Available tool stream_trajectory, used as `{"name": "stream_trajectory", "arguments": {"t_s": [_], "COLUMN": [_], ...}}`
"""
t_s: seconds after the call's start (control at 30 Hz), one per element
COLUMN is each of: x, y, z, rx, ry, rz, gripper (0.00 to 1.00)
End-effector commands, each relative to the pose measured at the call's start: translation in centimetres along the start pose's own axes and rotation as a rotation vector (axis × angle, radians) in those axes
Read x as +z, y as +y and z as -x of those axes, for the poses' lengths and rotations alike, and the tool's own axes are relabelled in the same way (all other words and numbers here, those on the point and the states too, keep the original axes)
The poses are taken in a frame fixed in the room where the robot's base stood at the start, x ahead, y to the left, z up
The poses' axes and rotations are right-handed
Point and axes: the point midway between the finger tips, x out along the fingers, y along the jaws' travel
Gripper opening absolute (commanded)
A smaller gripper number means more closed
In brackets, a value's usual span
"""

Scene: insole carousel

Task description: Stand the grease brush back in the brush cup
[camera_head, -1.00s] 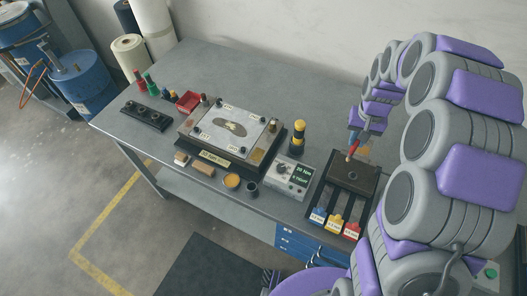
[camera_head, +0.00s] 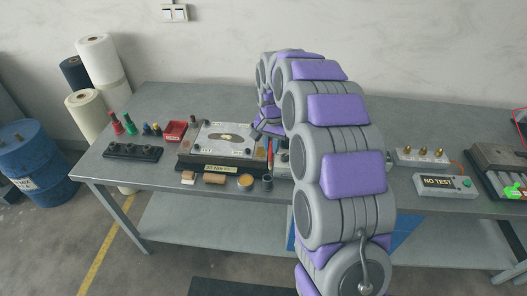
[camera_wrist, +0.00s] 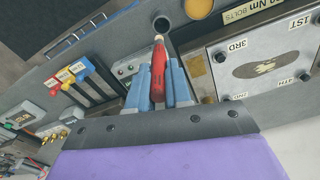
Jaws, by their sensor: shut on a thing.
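My gripper (camera_wrist: 158,84) is shut on the red handle of the grease brush (camera_wrist: 158,72), which lies between its two blue fingers in the wrist view. The brush's narrow pale end points away from my wrist, toward the dark brush cup (camera_wrist: 161,24). In the head view the cup (camera_head: 267,183) stands near the table's front edge, and the red brush (camera_head: 270,156) shows above and just behind it. The brush appears outside the cup. Its lower end is hard to make out in the head view, and my arm hides part of my gripper.
A round tin of yellow grease (camera_head: 246,182) stands just left of the cup. The insole mold plate (camera_head: 222,138) lies behind to the left. A control box (camera_wrist: 129,69) sits beside my fingers in the wrist view.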

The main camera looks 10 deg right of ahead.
Motion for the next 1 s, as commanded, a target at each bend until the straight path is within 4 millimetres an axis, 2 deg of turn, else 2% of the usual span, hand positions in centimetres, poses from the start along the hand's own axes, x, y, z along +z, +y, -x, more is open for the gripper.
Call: {"name": "stream_trajectory", "arguments": {"t_s": [0.3,0.53,0.8,1.0], "x": [1.0,1.0,0.8,1.2], "y": [-1.5,-1.4,-0.8,-1.2], "z": [0.2,0.3,-1.9,-3.6], "rx": [0.013,0.013,0.01,0.014], "ry": [0.009,0.01,0.002,0.005], "rz": [-0.001,0.005,0.003,0.005], "gripper": [0.0,0.0,0.0,0.0]}}
